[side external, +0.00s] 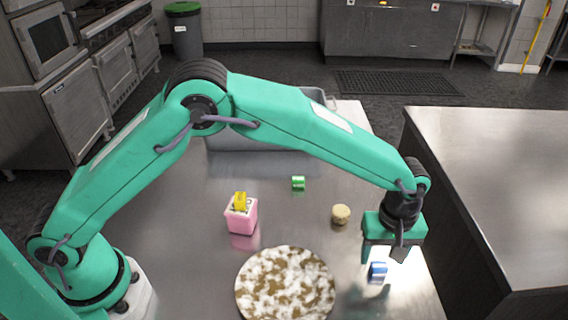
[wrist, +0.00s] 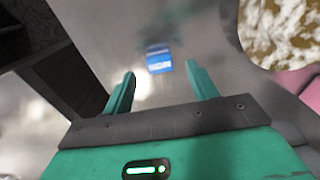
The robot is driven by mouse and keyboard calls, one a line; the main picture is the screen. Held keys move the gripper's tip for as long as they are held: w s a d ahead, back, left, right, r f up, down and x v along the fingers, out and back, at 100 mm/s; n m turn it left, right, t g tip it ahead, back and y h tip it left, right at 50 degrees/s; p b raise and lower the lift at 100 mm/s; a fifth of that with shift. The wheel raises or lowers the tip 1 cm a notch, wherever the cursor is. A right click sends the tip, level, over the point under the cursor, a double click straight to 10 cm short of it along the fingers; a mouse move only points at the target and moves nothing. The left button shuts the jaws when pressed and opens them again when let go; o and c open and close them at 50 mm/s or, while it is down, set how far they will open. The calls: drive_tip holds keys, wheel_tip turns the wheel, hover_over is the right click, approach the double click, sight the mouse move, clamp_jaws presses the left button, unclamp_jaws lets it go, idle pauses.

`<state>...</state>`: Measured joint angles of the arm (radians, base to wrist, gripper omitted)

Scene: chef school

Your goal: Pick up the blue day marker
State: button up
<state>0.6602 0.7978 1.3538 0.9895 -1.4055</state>
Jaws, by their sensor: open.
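The blue day marker (side external: 377,272) is a small blue block with a white patch, lying on the steel table at the right, near the table's right edge. In the wrist view the blue day marker (wrist: 158,59) lies ahead of and between my two finger tips, apart from both. My gripper (side external: 384,256) hangs above and just behind it in the side view, pointing down. In the wrist view my gripper (wrist: 160,75) is open with nothing between its fingers.
A round brown-and-white board (side external: 285,285) lies left of the marker. A pink container (side external: 241,218) holds a yellow block (side external: 240,200). A green block (side external: 298,183) and a tan round piece (side external: 341,214) stand farther back. A grey bin (side external: 225,141) is at the back. Another counter (side external: 500,170) stands right, across a gap.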

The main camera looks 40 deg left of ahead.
sight(380, 265)
drive_tip(key=shift+f, duration=1.9)
drive_tip(key=shift+c, duration=0.5)
drive_tip(key=c, duration=1)
